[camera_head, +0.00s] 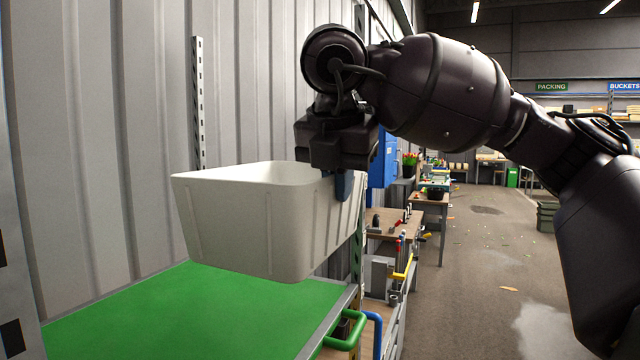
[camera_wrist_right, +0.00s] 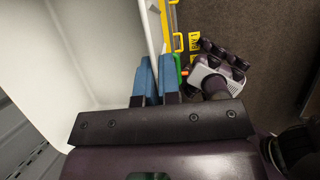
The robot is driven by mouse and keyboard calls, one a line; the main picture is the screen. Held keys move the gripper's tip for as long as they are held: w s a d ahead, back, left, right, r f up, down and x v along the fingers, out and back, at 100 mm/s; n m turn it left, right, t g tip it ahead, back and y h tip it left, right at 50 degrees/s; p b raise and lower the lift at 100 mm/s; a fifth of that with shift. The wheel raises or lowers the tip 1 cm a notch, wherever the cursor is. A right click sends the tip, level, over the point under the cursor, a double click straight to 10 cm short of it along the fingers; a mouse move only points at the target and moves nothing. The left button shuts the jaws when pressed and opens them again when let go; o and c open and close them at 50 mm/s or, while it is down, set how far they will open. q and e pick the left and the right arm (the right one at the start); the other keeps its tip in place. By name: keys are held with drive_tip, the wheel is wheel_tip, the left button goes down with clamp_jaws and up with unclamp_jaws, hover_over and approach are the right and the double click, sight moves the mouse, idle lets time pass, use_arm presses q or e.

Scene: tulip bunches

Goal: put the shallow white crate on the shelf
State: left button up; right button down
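The shallow white crate (camera_head: 245,225) is in the middle left of the head view, over the green shelf surface (camera_head: 200,315). Whether its base touches the green surface or hangs just above it I cannot tell. My right gripper (camera_head: 343,186) is shut on the crate's right wall at the rim, pointing down from above. In the right wrist view its blue fingers (camera_wrist_right: 155,78) stand on both sides of the thin white wall, and the crate's pale inside (camera_wrist_right: 85,50) fills the left. My left gripper is not in view.
A ribbed grey wall (camera_head: 110,130) stands behind and left of the shelf. A perforated upright post (camera_head: 198,100) rises behind the crate. A green handle (camera_head: 347,332) sticks out at the shelf's front right. A tool-covered bench (camera_head: 390,222) lies beyond; the floor (camera_head: 470,270) at right is mostly open.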

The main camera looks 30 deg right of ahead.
drive_tip(key=shift+s+d, duration=0.4)
drive_tip(key=shift+s, duration=0.25)
drive_tip(key=s+d, duration=0.5)
drive_tip(key=s, duration=0.2)
drive_tip(key=shift+s+b, duration=0.25)
drive_tip(key=shift+b, duration=0.1)
